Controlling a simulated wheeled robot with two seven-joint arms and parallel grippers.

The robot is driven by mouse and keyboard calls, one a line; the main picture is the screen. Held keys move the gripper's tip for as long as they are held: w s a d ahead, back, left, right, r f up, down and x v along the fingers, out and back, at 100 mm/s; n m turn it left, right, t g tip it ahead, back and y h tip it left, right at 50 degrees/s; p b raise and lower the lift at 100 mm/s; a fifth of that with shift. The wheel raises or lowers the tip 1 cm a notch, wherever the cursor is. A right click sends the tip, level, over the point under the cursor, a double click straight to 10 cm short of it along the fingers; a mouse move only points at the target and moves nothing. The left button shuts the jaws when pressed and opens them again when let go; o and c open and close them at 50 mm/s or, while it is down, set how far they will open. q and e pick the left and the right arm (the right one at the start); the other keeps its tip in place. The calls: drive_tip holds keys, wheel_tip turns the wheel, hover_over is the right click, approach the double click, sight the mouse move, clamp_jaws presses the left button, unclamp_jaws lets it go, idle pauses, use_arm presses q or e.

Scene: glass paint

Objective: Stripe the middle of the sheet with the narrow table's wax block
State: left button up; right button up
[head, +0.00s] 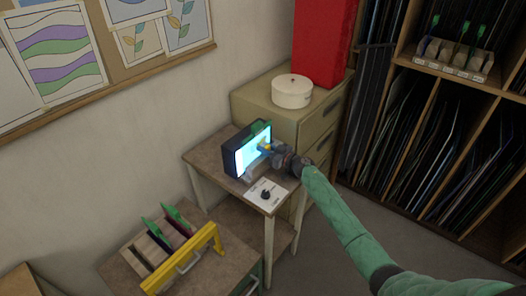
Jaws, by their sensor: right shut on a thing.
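A dark-framed panel with a bright cyan-white glowing face (247,157) stands tilted up on the narrow table (204,163); I take its face to be the sheet. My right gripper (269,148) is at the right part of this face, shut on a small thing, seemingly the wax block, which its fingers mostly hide. A small yellow spot shows at the fingertips. I cannot tell whether the held thing touches the face. A green piece (261,126) shows at the panel's top edge. My left gripper is not in view.
A white card with a black knob (265,195) lies at the table's front. A drawer cabinet (313,122) with a white round tin (292,91) and red box (322,45) stands behind. A yellow-handled rack (182,262) with green-tipped tools is at lower left.

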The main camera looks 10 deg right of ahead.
sight(249, 152)
drive_tip(key=shift+w+d, duration=0.45)
drive_tip(key=shift+d+r, duration=0.1)
drive_tip(key=shift+s+a, duration=0.75)
drive_tip(key=shift+a, duration=0.3)
drive_tip(key=shift+s+a, duration=0.8)
drive_tip(key=shift+a, duration=0.2)
drive_tip(key=shift+s+a, duration=0.75)
drive_tip(key=shift+a, duration=0.3)
drive_tip(key=shift+v, duration=3)
drive_tip(key=shift+s+d, duration=0.1)
